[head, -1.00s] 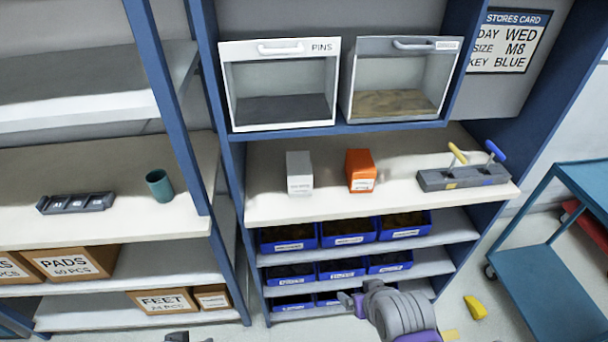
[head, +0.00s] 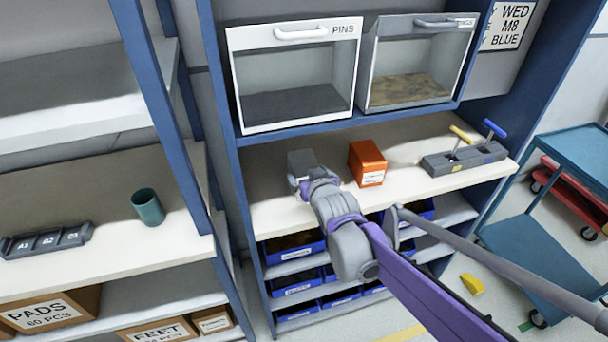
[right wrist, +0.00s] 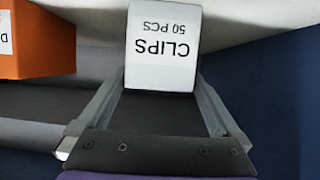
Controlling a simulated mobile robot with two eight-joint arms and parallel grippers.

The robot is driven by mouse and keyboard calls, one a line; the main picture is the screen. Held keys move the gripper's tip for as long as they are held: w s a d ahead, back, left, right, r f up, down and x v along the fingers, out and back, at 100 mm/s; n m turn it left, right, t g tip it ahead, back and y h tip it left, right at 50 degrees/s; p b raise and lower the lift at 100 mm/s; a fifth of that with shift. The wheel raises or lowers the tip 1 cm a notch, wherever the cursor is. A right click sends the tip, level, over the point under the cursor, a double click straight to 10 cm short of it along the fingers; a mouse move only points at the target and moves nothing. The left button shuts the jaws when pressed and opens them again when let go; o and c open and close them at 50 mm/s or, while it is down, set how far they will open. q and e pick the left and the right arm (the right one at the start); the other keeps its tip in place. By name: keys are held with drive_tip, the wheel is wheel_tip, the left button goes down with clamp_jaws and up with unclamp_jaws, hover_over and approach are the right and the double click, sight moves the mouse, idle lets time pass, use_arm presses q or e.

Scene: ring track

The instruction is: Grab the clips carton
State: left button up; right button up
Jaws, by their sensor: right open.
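My right gripper (head: 304,187) is at the front of the carton. Its two fingers (right wrist: 160,84) are open, with the near end of the carton between or just beyond their tips; contact cannot be told. My left gripper is not in view.
An orange carton (head: 367,163) stands close to the right of the clips carton; it also shows in the right wrist view (right wrist: 36,42). A grey block with yellow and blue handles (head: 464,159) is farther right. The PINS bin (head: 292,118) hangs above. Blue bins (head: 293,248) sit below.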

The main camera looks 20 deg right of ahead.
sight(303, 164)
drive_tip(key=shift+r+x, duration=0.15)
drive_tip(key=shift+x, duration=1.2)
drive_tip(key=shift+r+x, duration=0.15)
drive_tip(key=shift+x, duration=1.15)
drive_tip(key=shift+w+d, duration=0.1)
drive_tip(key=shift+w, duration=0.05)
drive_tip(key=c, duration=1.3)
